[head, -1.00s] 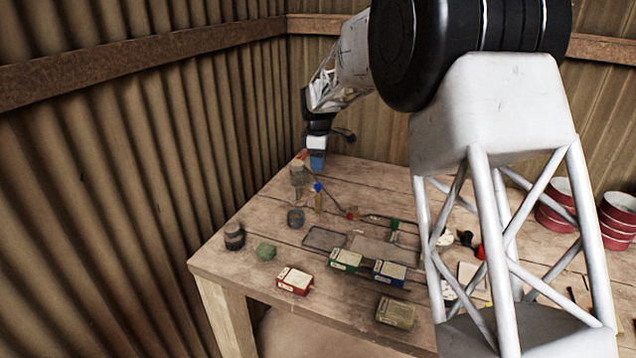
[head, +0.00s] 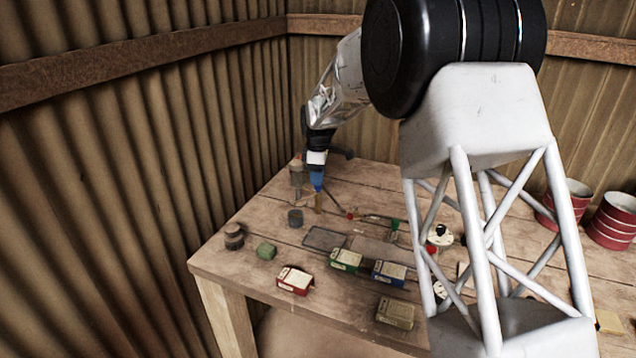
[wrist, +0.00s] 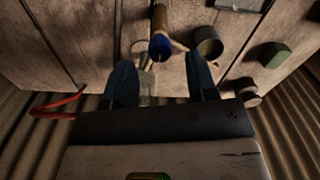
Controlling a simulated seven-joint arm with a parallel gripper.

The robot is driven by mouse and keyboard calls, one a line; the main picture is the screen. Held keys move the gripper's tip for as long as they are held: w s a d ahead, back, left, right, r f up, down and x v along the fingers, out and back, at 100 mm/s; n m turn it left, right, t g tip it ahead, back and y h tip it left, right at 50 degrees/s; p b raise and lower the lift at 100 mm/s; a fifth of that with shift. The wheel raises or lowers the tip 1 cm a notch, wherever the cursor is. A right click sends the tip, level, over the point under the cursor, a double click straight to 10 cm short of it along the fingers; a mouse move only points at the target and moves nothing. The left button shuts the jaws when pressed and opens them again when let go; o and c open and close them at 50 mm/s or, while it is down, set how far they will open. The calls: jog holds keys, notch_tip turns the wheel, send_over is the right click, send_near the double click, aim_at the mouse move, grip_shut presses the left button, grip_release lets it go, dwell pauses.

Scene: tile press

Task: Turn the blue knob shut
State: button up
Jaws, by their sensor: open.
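In the wrist view my gripper (wrist: 159,65) is open, with one blue finger on each side of the knob's line. The knob lies near the fingertips, with a gap to each finger. I cannot tell how far the knob is below the tips.
A grey cup (head: 295,218) stands close to the post, and a grey bottle (head: 297,178) is behind it. Red (head: 352,214) and green (head: 395,225) knobs are to the right. Small boxes (head: 295,280) lie toward the front. A corrugated wall (head: 130,200) runs along the left.

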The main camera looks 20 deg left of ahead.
aim_at(318, 187)
jog(key=shift+f, duration=1.4)
jog(key=c, duration=0.9)
